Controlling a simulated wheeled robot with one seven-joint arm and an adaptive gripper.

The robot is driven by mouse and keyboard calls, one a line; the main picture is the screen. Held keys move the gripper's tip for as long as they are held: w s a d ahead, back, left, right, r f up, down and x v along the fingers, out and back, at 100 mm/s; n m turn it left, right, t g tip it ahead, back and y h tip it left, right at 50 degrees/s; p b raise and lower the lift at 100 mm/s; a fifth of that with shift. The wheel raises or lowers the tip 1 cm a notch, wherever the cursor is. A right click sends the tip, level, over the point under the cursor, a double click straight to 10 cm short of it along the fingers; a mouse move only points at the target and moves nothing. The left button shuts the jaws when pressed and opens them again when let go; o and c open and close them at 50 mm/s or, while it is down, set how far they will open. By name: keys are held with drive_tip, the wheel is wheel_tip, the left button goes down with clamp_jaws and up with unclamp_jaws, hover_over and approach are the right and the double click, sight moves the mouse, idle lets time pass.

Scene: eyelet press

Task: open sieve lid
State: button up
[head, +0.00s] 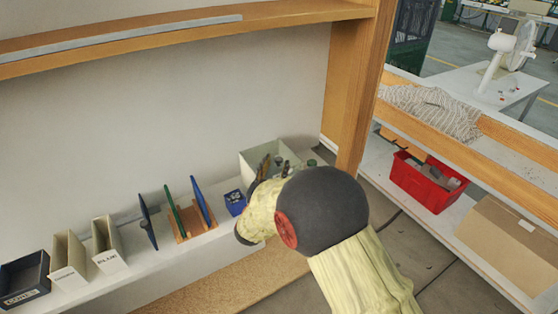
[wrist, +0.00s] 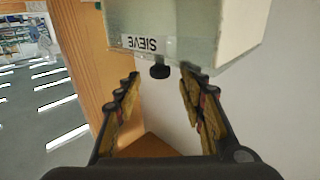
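The sieve box (wrist: 185,25) is pale grey-green with a SIEVE label that reads upside down in the wrist view. A small black knob (wrist: 160,71) sticks out from its edge below the label. My gripper (wrist: 160,85) is open, with one finger on each side of the knob; I see no contact. In the head view a pale box (head: 256,157), seemingly the same one, stands at the shelf's right end, partly hidden by my arm. My gripper's fingers (head: 270,168) show in front of it. Whether the lid is open cannot be told.
A blue box (head: 235,203), upright panels in a wooden rack (head: 190,222), white file holders (head: 107,245) and a dark bin (head: 24,280) line the shelf to the left. A wooden post (head: 352,100) stands close to the right of the pale box.

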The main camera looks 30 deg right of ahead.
sight(277, 161)
drive_tip(key=shift+b+x, duration=0.35)
drive_tip(key=shift+x, duration=1.5)
drive_tip(key=shift+c, duration=0.4)
clamp_jaws()
